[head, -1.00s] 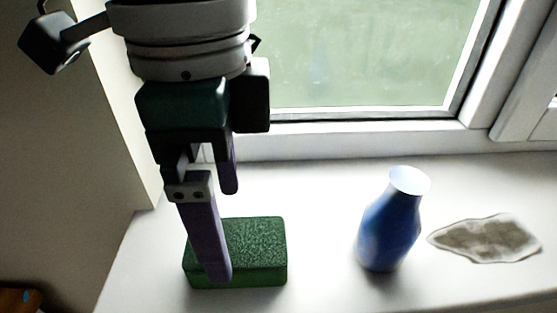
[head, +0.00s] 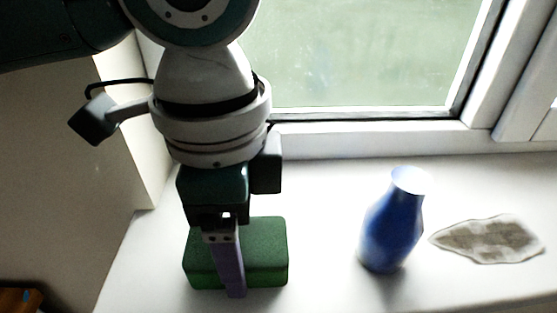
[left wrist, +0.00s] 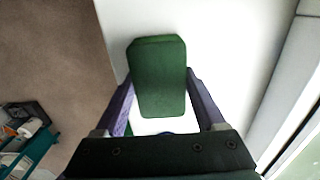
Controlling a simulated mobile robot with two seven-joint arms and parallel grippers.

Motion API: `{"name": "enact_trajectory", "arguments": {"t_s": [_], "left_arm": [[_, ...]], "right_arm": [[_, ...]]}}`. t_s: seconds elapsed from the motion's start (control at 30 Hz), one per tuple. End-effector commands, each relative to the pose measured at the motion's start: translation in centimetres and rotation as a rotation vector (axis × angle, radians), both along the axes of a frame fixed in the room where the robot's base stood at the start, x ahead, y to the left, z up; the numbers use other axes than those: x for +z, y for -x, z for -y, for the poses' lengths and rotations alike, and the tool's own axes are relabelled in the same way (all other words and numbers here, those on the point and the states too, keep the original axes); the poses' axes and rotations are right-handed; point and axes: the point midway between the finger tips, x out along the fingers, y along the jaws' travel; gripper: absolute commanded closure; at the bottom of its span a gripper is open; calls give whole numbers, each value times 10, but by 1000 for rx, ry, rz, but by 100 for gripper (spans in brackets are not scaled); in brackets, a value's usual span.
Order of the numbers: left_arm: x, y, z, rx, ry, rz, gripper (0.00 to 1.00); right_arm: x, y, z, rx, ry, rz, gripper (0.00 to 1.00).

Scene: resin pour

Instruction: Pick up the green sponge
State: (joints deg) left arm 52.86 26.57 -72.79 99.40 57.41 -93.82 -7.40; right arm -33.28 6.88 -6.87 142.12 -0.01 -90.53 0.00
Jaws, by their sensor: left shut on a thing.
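The green sponge (head: 262,250) is a dark green block on the white window sill, left of the blue vase. It appears to rest on the sill. My left gripper (head: 235,268) comes down from above and is shut on the sponge. One purple finger lies against its near side; the other finger is hidden behind it in the head view. In the left wrist view the sponge (left wrist: 158,75) sits between the two fingers of the gripper (left wrist: 162,84). My right gripper is not in view.
A blue vase (head: 391,230) stands upright on the sill (head: 325,240) to the right. A flat grey-brown patterned piece (head: 487,239) lies farther right. The window frame (head: 370,140) rises behind, and a wall (head: 70,170) is at left. The sill between sponge and vase is clear.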

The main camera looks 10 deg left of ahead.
Motion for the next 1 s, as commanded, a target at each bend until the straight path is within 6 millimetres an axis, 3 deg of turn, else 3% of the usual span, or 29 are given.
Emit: {"name": "enact_trajectory", "arguments": {"t_s": [0.07,0.33,0.57,0.77,0.87,1.0], "left_arm": [[0,0,0,0,0,0,50],[0,0,0,0,0,0,80],[1,0,0,0,0,0,80],[14,-1,0,1,2,2,80],[31,-1,0,-1,2,5,80],[67,-1,1,-1,2,6,80]], "right_arm": [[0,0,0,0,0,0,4],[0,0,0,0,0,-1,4],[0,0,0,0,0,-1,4],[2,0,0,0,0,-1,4],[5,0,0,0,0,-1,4],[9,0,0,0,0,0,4]]}}
